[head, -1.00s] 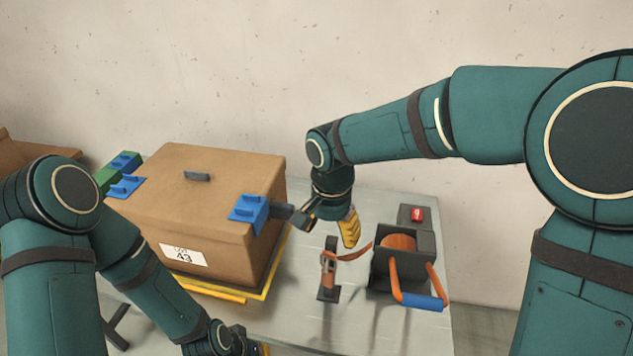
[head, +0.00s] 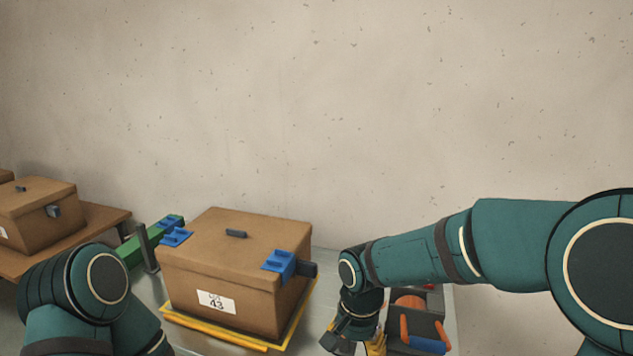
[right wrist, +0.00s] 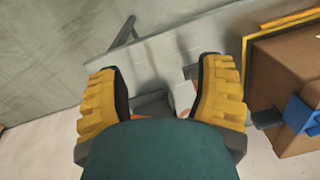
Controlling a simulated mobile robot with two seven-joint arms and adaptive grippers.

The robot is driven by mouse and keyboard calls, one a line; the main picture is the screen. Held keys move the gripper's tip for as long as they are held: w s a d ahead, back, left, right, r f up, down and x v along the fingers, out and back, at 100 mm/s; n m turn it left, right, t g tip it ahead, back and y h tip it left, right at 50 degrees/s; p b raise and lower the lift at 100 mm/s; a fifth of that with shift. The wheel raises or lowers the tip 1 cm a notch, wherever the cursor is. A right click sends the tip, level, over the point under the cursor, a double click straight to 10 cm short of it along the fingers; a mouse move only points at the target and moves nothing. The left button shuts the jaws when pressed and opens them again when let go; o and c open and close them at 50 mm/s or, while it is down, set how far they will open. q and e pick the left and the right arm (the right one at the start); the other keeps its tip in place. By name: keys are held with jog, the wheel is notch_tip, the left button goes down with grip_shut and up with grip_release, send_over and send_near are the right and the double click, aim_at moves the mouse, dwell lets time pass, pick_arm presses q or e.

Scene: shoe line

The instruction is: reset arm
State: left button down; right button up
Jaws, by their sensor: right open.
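My right gripper (right wrist: 160,100) is open in the right wrist view, its two yellow ribbed fingers spread apart with no object held. In the head view the right gripper (head: 358,345) hangs at the bottom edge, just right of a brown box (head: 240,290) and left of an orange-and-black tape dispenser (head: 420,328). The box is closed, carries a label reading 43 and has blue clips (head: 278,264) on it. My left arm comes in at the lower left of the head view; its gripper is out of the frame.
The box stands in a yellow frame (head: 215,335) on the grey table (head: 325,275). A green bar (head: 140,243) lies behind its left side. More brown boxes (head: 35,212) sit on a wooden bench (head: 95,230) at the far left. A plain wall is behind.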

notch_tip(320, 180, down, 12)
jog(key=n+y, duration=0.2)
jog(key=s+d+f+n+t+y, duration=0.1)
jog(key=s+d+f+n, duration=0.1)
jog(key=s+f, duration=0.9)
notch_tip(320, 180, down, 2)
jog(key=shift+s+d+f+t, duration=0.1)
jog(key=shift+s+d+t, duration=0.15)
jog(key=shift+d, duration=0.4)
